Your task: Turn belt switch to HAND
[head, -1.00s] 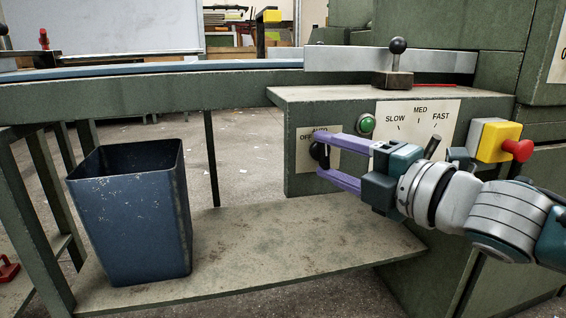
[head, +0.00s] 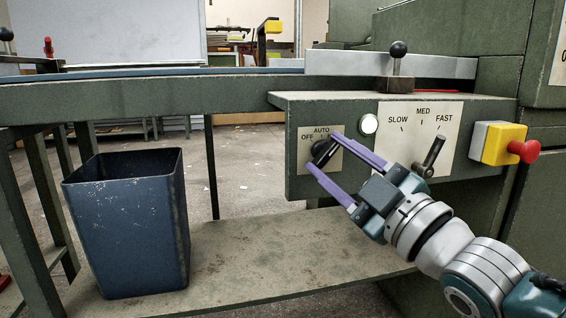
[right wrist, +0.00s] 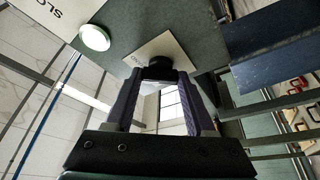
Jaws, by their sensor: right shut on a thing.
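The belt switch (head: 323,152) is a black knob on a pale label plate on the green cabinet's front. OFF and AUTO are legible; the label's right part is covered by a finger. The knob's bar slants from lower left to upper right. My right gripper (head: 321,151) comes in from the lower right, its two purple fingers shut on the knob, one above and one below. In the right wrist view the knob (right wrist: 158,68) sits between the fingertips, in front of its plate. My left gripper is not in view.
A round lamp (head: 368,124), lit white, is right of the switch. Past it are a speed lever (head: 432,157) on a SLOW-MED-FAST plate and a red stop button (head: 523,151) on a yellow box. A blue bin (head: 125,225) stands on the lower shelf (head: 240,262).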

